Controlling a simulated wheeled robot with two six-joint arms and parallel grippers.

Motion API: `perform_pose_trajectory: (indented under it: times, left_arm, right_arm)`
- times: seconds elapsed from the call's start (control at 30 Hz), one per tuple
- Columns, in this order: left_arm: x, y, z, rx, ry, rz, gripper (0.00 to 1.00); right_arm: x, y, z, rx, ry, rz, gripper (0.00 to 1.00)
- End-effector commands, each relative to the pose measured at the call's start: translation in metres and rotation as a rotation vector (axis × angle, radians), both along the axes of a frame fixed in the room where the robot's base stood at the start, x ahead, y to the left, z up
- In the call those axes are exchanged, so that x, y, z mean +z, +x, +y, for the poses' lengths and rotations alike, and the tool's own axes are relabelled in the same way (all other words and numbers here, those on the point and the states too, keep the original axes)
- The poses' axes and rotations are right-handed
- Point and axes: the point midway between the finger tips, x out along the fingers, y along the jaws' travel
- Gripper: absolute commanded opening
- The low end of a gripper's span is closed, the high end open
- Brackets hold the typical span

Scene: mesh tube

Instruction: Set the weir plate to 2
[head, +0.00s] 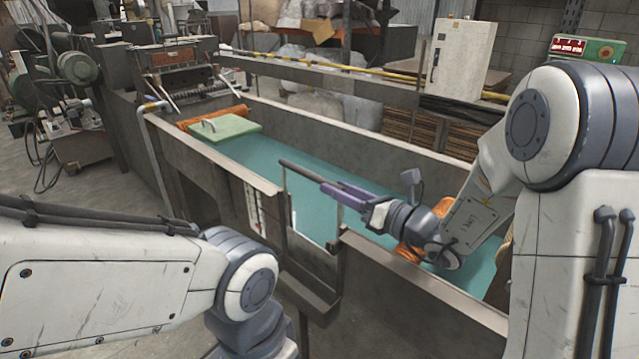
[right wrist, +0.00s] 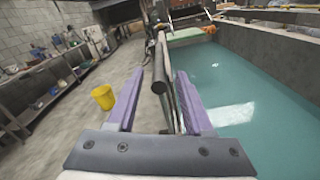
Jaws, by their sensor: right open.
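The weir gap is in the near side wall of a long tank, with a dark round handle bar (head: 300,171) across its top. A pale strip scale (head: 262,214) with red on it is on the wall left of the gap; its numbers are too small to read. My right gripper (head: 334,190), with purple fingers, is open at the right end of the bar. In the right wrist view the bar (right wrist: 160,74) runs away from me between the spread fingers, apart from both as far as I can tell. My left gripper is out of view.
Teal water (head: 300,180) fills the tank. A green board (head: 224,127) and orange roller (head: 212,116) are at its far end. A control box (head: 588,49) with red displays stands at the back right. A yellow bucket (right wrist: 103,97) is on the floor.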

Motion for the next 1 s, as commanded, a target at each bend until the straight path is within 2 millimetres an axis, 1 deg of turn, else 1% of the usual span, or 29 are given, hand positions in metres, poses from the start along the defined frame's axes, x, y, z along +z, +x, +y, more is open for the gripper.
perform_pose_trajectory:
  times: [0.03,0.1,0.3,0.5,0.73,0.77,0.8,0.87,0.9,1.0]
  left_arm:
    - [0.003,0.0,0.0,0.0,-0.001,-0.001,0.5]
    - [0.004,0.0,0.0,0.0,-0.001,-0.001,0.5]
    - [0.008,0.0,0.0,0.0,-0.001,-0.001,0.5]
    - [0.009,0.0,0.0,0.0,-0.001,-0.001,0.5]
    - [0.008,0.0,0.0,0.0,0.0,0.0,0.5]
    - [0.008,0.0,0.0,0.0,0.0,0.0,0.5]
    - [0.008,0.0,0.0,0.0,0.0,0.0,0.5]
    - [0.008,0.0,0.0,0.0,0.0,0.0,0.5]
    - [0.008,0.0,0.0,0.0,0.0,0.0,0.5]
    - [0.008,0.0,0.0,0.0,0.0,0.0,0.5]
  right_arm:
    - [0.001,0.005,0.008,0.006,-0.001,0.001,0.52]
    - [0.001,0.013,0.016,0.007,-0.001,0.0,0.52]
    - [0.001,0.033,0.035,0.003,-0.001,0.0,0.52]
    - [0.0,0.042,0.042,0.0,-0.002,0.002,0.52]
    - [0.0,0.042,0.042,-0.001,-0.002,0.0,0.52]
    - [0.0,0.042,0.042,-0.001,-0.002,0.0,0.4]
    - [0.0,0.042,0.042,-0.001,-0.002,0.0,0.25]
    - [0.0,0.042,0.042,-0.001,-0.002,0.0,0.02]
    - [0.0,0.042,0.042,-0.001,-0.002,0.0,0.0]
    - [0.0,0.042,0.041,-0.001,-0.002,0.0,0.0]
